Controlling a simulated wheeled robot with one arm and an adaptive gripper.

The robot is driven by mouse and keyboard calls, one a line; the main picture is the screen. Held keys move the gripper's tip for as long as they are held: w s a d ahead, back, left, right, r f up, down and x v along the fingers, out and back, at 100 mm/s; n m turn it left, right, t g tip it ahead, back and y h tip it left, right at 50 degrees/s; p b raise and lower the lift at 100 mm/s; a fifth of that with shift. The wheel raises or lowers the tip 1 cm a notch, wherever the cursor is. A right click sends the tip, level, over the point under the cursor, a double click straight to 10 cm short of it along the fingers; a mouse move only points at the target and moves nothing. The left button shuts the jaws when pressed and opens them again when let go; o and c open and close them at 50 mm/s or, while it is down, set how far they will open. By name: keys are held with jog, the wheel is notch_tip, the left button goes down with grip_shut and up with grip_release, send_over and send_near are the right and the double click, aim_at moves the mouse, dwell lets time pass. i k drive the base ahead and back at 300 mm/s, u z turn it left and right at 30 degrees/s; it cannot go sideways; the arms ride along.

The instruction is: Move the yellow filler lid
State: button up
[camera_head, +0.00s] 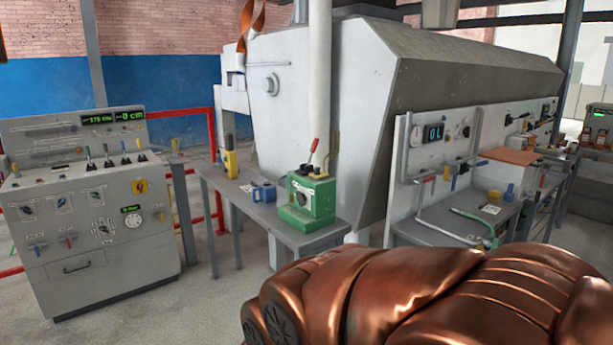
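I cannot tell for sure which yellow part is the filler lid. A yellow upright device (230,162) stands at the back of the left grey table (285,232). A yellow handle (447,173) shows on the right panel. My gripper is not in view.
A green machine (312,203) with a red lever and a blue can (263,193) stand on the left table. A large grey hopper (325,110) rises behind. A red rail (215,170) runs behind the console. Floor (215,310) between console and table is clear.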

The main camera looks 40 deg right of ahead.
aim_at(317, 174)
jog(key=u, duration=3.85)
jog(key=k, duration=2.2)
jog(key=z, duration=1.65)
